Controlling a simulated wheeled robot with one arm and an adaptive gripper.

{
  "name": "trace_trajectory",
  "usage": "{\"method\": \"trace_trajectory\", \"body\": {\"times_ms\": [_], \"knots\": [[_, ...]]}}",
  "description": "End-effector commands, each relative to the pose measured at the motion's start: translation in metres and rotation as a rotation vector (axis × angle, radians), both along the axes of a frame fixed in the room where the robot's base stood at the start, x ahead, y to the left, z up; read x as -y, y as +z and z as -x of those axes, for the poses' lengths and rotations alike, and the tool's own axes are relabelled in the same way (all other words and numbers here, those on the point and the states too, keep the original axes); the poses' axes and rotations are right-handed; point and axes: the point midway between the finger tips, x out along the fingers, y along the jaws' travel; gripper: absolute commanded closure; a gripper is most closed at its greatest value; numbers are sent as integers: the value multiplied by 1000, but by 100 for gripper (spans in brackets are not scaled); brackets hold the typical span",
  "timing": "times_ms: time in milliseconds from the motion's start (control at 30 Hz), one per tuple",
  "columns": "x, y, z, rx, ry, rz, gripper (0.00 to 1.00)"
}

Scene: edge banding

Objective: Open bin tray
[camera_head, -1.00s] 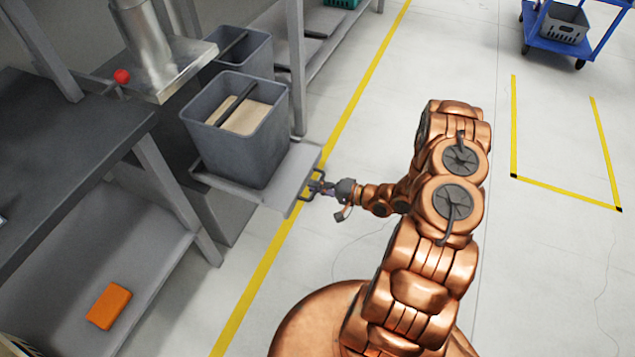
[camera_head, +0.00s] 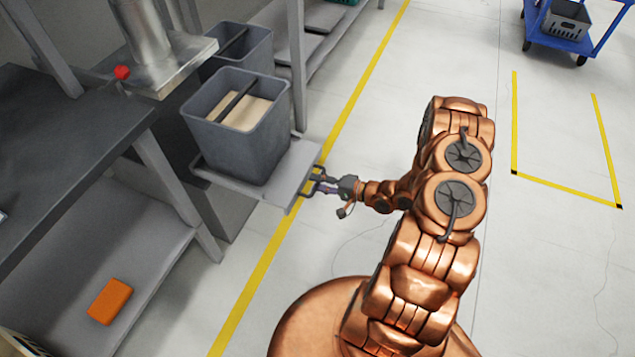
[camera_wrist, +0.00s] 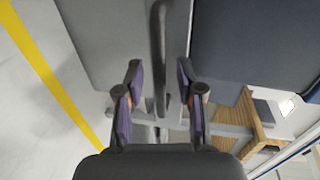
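My gripper (camera_head: 322,186) is at this handle. In the wrist view the handle (camera_wrist: 158,50) runs between the two purple-padded fingers of my gripper (camera_wrist: 160,85). The fingers stand apart, with a gap on each side of the bar. The fingertips are small in the head view.
A second grey bin (camera_head: 248,50) stands behind the first. A dark bench (camera_head: 60,130) with a lower shelf holding an orange box (camera_head: 109,301) is at the left. A blue cart (camera_head: 562,48) stands at the far right. The floor right of the tray is clear apart from my arm.

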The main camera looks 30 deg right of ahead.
Motion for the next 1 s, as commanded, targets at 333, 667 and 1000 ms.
{"method": "trace_trajectory", "body": {"times_ms": [333,667,1000], "knots": [[27,8,31,0,-3,1,63],[55,17,62,1,-4,1,63],[72,23,83,0,-2,0,63]]}}
